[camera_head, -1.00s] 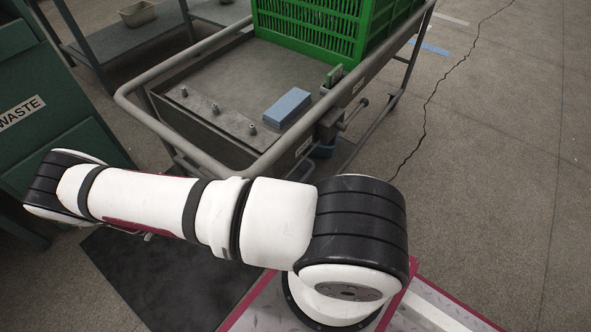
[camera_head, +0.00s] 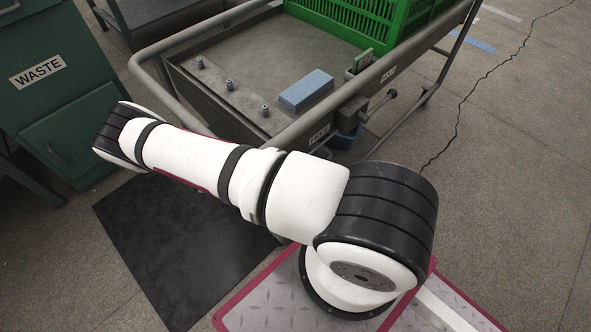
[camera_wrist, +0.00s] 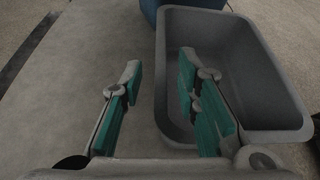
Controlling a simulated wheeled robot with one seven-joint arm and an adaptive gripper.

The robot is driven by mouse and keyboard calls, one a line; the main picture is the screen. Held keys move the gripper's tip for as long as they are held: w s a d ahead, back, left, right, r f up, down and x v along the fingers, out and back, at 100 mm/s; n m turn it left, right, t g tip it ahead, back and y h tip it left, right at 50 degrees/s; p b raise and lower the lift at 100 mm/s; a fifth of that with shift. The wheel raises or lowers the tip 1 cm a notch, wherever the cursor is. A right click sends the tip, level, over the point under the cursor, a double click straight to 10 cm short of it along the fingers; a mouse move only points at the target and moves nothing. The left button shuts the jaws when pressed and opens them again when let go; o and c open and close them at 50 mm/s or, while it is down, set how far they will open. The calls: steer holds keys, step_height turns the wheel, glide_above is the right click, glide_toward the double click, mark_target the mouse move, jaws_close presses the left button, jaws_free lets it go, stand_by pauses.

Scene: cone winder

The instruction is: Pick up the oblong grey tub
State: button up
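The oblong grey tub (camera_wrist: 262,108) fills the right of the wrist view, seen from above with its open top and hollow inside showing. It looks empty. My gripper (camera_wrist: 160,66) is open, with green-padded fingers. In the picture the left finger lies outside the tub's left wall and the right finger overlaps the tub's opening, so the wall lies between them. I cannot tell how far the fingertips are above the rim. No contact is visible. The head view shows neither my gripper nor this tub clearly.
A blue object (camera_wrist: 150,10) is behind the tub. In the head view, a metal cart (camera_head: 232,70) carries a green crate (camera_head: 372,22), a blue block (camera_head: 306,91) and several small pegs. A green waste cabinet (camera_head: 60,110) stands left. A dark mat (camera_head: 175,245) lies on open floor.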

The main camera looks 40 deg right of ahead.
steer(key=b+x, duration=0.2)
steer(key=x, duration=0.3)
steer(key=shift+s+f+b, duration=0.2)
steer(key=shift+s+b, duration=0.05)
steer(key=shift+b, duration=0.15)
steer(key=shift+r, duration=0.1)
jaws_close()
